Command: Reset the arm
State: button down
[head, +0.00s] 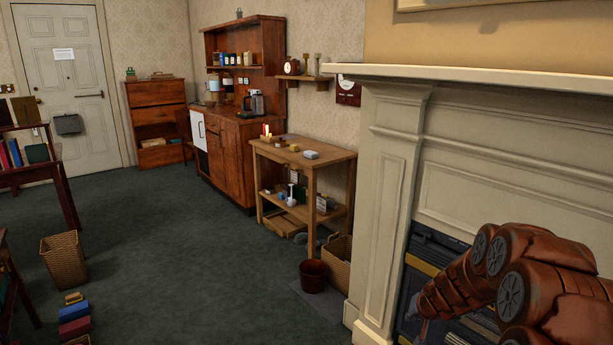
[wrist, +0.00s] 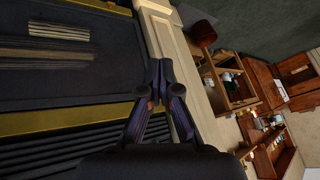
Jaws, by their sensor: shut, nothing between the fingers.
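My gripper (wrist: 160,72) shows in the wrist view with its fingertips together and nothing between them. It points toward the fireplace edge, and the wrist picture is turned on its side. In the head view my reddish-brown arm (head: 535,275) is bent at the lower right, in front of the fireplace opening. The gripper end is at or beyond the lower edge there and is hard to make out. I cannot tell from these frames how far the fingers are from the fireplace (head: 393,170).
A wooden side table (head: 328,158) stands left of the fireplace, with a dark red bucket (head: 313,273) and a wicker basket (head: 337,262) near it. Another basket (head: 64,257) and books (head: 75,322) are at the left. The green carpet (head: 185,240) between is clear.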

jog(key=s+a+r+n+g+y+p, duration=0.2)
jog(key=s+a+r+p, duration=0.2)
jog(key=s+a+r, duration=0.5)
jog(key=s+a+r+n+g+y+p, duration=0.1)
jog(key=s+a+r+n+p, duration=0.1)
jog(key=s+a+r+p, duration=0.6)
jog(key=s+d+r+g+h+p, duration=0.1)
jog(key=s+d+r+p, duration=0.1)
jog(key=s+r, duration=0.3)
jog(key=s+d+r+g+h+p, duration=0.1)
jog(key=s+r, duration=0.5)
jog(key=s, duration=0.8)
jog(key=s+d+r+g+h+p, duration=0.1)
jog(key=s+d+r+g+p, duration=0.1)
jog(key=s+r, duration=0.4)
jog(key=s+g+p, duration=0.1)
jog(key=s, duration=0.3)
jog(key=shift+d+h, duration=0.3)
jog(key=shift+d, duration=0.05)
jog(key=shift+d, duration=0.1)
